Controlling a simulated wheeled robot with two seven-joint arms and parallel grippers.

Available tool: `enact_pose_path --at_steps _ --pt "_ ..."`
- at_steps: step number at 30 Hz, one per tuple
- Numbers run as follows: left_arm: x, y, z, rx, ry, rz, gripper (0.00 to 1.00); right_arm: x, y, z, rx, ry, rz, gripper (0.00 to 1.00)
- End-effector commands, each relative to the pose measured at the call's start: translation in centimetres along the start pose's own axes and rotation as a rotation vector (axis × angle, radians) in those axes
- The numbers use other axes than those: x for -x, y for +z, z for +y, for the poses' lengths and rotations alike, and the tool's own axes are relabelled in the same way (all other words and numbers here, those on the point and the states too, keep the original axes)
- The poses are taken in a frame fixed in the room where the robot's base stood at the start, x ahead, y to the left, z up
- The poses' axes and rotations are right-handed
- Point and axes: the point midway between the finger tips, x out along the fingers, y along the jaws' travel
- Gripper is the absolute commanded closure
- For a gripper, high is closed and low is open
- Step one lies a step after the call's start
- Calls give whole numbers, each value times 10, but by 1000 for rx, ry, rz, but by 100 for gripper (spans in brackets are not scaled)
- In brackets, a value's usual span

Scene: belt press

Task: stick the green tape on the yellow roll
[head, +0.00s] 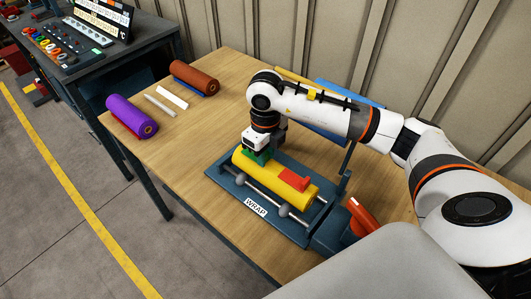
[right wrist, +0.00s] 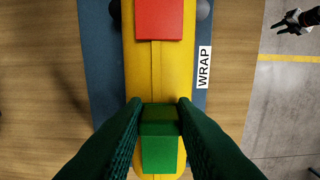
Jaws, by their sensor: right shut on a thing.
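The yellow roll (head: 272,180) lies on the dark blue cradle plate (head: 222,175) marked WRAP. In the right wrist view the yellow roll (right wrist: 158,70) runs lengthwise under my right gripper. A red tape piece (head: 294,179) is on its nearer part. My right gripper (head: 258,152) is shut on the green tape (right wrist: 159,150) over the roll's far end. The green tape lies along the roll's top, close to its surface; I cannot tell whether it touches. A small dark shape at the right wrist view's top right looks like my left gripper (right wrist: 296,20); its jaws are unclear.
A purple roll (head: 131,116), a brown roll (head: 194,78) and two pale sticks lie on the table's left part. A red-handled lever (head: 362,216) stands at the plate's near right. A blue panel stands behind my arm. Bare wood lies left of the plate.

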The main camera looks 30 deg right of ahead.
Motion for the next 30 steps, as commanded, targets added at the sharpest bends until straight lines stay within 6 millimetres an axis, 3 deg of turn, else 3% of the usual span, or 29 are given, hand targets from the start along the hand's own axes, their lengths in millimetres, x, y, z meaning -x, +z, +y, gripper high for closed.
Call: enact_pose_path --at_steps 5,6,11,22,30 --pt "0 0 0 0 0 0 65 -4 2 -1 2 -1 -11 97" --pt "0 0 0 0 0 0 65 -4 2 -1 2 -1 -11 74" --pt "0 0 0 0 0 0 65 -3 2 -1 1 -1 -8 50" --pt "-2 0 0 0 0 0 65 6 0 0 0 1 1 50" --pt "-14 -1 0 0 0 0 65 57 -1 0 1 2 4 50"
